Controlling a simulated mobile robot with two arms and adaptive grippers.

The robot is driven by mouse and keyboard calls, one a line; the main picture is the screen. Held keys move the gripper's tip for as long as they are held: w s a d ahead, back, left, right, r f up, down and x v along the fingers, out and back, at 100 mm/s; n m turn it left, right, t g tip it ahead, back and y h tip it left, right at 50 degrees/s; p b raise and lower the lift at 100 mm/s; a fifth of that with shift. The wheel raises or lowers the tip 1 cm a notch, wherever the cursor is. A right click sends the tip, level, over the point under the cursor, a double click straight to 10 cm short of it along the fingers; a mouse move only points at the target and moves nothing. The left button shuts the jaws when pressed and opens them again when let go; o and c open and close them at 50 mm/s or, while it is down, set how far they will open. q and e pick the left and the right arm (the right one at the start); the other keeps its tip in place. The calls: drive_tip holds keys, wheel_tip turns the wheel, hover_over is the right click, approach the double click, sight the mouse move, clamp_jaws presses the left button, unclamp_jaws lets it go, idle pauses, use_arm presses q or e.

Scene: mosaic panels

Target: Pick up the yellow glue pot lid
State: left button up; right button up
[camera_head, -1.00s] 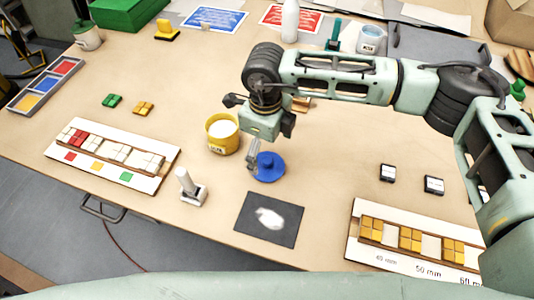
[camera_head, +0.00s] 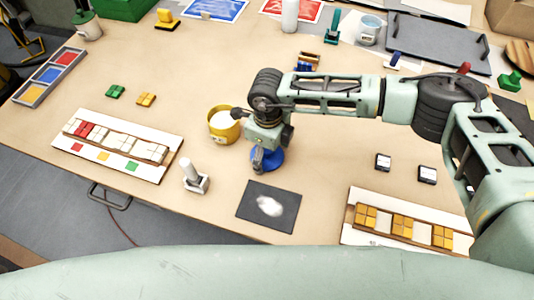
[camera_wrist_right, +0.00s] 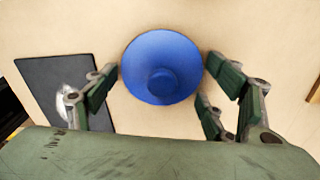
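A round blue lid with a knob (camera_head: 272,160) lies on the table beside the yellow glue pot (camera_head: 222,124). The pot is open at the top with white inside. I see no yellow lid. My right gripper (camera_head: 258,163) is directly over the blue lid and hides part of it. In the right wrist view the blue lid (camera_wrist_right: 162,67) shows whole between the spread fingers of my right gripper (camera_wrist_right: 160,80), with a small gap on each side. The gripper is open and empty. My left gripper is not in view.
A dark mat (camera_head: 268,211) with a white patch lies just in front of the lid. A white-handled stamp (camera_head: 193,177) stands to the left. Panels with tiles lie left (camera_head: 120,150) and right (camera_head: 408,220).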

drive_tip(key=c, duration=0.5)
